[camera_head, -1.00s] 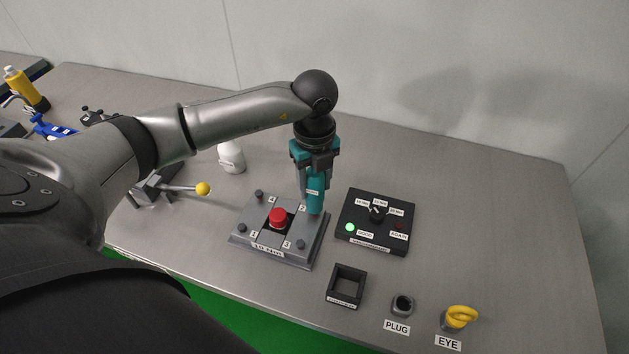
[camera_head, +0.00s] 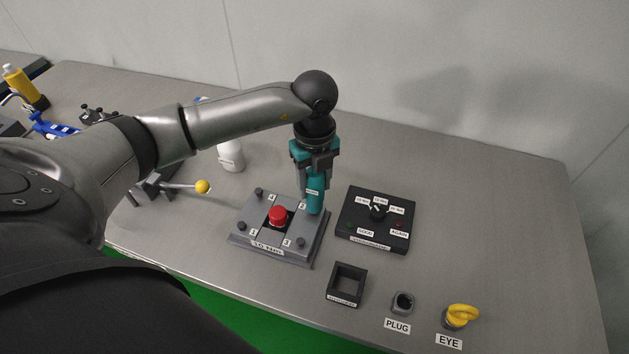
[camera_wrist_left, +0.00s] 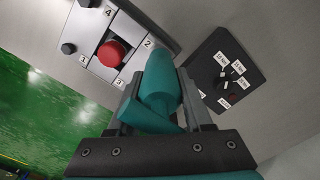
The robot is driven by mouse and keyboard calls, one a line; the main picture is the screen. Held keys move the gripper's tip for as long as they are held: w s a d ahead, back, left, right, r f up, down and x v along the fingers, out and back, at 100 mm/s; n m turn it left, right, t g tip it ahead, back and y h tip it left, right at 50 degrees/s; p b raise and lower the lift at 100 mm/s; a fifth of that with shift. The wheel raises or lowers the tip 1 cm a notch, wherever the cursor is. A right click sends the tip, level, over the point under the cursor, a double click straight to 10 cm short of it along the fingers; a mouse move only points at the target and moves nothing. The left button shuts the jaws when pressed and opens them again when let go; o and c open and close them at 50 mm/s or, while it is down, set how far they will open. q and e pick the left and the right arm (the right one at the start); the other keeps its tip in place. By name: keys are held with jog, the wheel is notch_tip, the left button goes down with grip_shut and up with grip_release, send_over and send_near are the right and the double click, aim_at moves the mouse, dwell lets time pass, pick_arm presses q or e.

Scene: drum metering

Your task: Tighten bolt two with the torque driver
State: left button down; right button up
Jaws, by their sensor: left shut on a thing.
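My left gripper (camera_head: 314,170) is shut on the teal torque driver (camera_head: 315,197) and holds it upright, tip down. The driver's lower end is over the corner marked 2 of the grey plate (camera_head: 262,253). Bolt two is hidden under the driver, so I cannot tell how the tip sits on it. Dark bolts show at the other corners, marked 4 (camera_head: 259,192), 1 (camera_head: 242,226) and 3 (camera_head: 301,242). A red knob (camera_head: 277,216) stands mid-plate. In the left wrist view the driver (camera_wrist_left: 160,85) points toward the plate. My right gripper is not in view.
A black box (camera_head: 372,222) with a dial and two unlit lamps lies right of the plate. A square black holder (camera_head: 347,284), a plug (camera_head: 403,303) and a yellow eye (camera_head: 461,316) are in front. A yellow-tipped lever (camera_head: 202,187) and white bottle (camera_head: 231,156) stand left.

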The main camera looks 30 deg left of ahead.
aim_at(314, 172)
pick_arm(q)
jog(key=shift+f, duration=0.25)
jog(key=shift+f, duration=0.35)
dwell(1.7)
jog(key=shift+r, duration=0.1)
jog(key=shift+r+p, duration=2)
jog(key=shift+r, duration=0.45)
